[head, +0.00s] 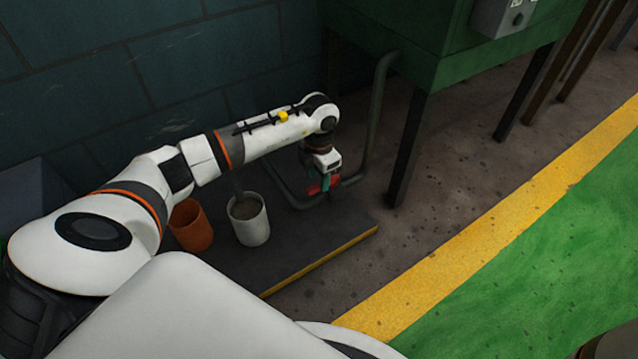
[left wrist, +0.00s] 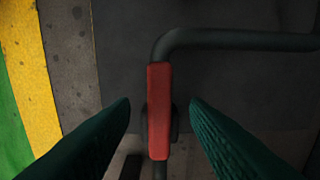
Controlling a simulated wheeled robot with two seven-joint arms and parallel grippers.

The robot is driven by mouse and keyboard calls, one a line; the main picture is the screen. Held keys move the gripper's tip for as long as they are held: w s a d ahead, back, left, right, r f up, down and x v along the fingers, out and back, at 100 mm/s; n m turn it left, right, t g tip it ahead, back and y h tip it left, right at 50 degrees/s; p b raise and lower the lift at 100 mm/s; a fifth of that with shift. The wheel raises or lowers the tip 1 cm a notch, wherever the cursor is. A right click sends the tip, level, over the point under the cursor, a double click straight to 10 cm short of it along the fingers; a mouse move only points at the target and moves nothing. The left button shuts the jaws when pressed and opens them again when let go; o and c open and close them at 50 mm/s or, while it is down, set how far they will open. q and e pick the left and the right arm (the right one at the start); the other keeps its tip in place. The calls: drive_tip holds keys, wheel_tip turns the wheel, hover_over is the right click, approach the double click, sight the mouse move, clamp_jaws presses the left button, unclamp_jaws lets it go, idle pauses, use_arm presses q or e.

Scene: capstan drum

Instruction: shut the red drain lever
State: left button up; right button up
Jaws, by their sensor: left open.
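The red drain lever (head: 314,189) is low on the grey drain pipe (head: 372,120) beside the green machine, partly hidden by my gripper in the head view. In the left wrist view the red lever (left wrist: 159,108) runs along the pipe, in line with it, below the pipe's bend (left wrist: 175,42). My left gripper (head: 325,186) is at the lever, pointing down. In the left wrist view its two dark green fingers (left wrist: 160,106) are apart, one on each side of the lever, with gaps visible. I cannot tell their exact depth relative to it. My right gripper is not in view.
A white pot (head: 250,226) and an orange pot (head: 191,232) stand on the dark platform (head: 300,250) with a yellow edge, under my left arm. The green machine's leg (head: 408,150) is right of the gripper. Open floor lies farther right.

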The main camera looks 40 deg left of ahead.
use_arm(q)
drive_tip(key=shift+f+b, duration=0.45)
drive_tip(key=shift+f, duration=0.55)
clamp_jaws()
